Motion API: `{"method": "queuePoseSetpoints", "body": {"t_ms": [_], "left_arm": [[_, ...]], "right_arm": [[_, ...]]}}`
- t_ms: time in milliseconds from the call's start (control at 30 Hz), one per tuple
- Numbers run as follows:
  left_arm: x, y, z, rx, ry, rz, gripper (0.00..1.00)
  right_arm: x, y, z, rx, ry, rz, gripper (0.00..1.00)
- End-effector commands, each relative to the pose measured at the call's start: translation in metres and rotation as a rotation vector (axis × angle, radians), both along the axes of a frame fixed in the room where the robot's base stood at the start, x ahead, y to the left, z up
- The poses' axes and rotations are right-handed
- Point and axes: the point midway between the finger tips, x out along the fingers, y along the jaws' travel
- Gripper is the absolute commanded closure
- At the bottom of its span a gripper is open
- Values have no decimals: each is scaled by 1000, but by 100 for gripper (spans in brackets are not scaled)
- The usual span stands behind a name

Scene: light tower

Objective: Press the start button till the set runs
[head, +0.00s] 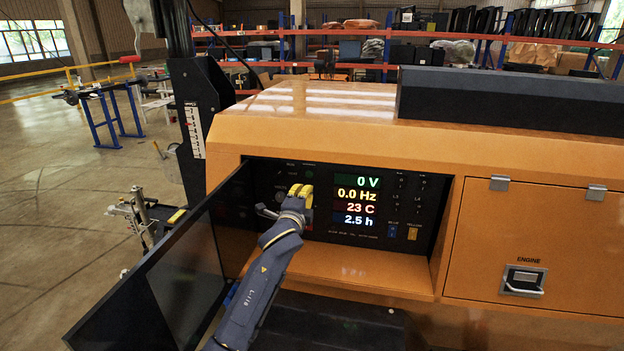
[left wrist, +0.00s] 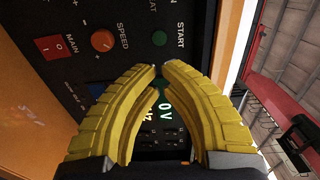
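The start button is a round green button (left wrist: 159,39) under the label START in the left wrist view. It sits on the black control panel (head: 340,172) inside the open bay of the orange set (head: 330,120). My left gripper (head: 300,190) is in front of the panel, left of the display. In the left wrist view its yellow fingertips (left wrist: 160,69) are together, just short of the start button in the picture; contact does not show. Nothing is held. The display (head: 358,202) reads 0 V, 0.0 Hz, 23 C and 2.5 h. My right gripper is out of view.
An orange speed knob (left wrist: 103,40) and a red main switch (left wrist: 54,46) sit beside the start button. A dark door (head: 175,270) stands open at the bay's left. An orange ledge (head: 350,268) runs below the panel. The engine hatch (head: 530,250) is shut.

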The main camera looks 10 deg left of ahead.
Motion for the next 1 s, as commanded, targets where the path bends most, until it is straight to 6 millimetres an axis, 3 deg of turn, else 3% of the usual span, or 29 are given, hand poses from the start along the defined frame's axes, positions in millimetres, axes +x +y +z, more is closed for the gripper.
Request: {"method": "queuePoseSetpoints", "body": {"t_ms": [200, 500, 1000], "left_arm": [[38, -3, 1, 0, 0, 0, 100], [77, -5, 0, 0, 0, 0, 100], [98, -6, 0, -1, -1, -1, 100]], "right_arm": [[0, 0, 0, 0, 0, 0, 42], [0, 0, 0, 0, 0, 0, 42], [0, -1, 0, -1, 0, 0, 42]]}}
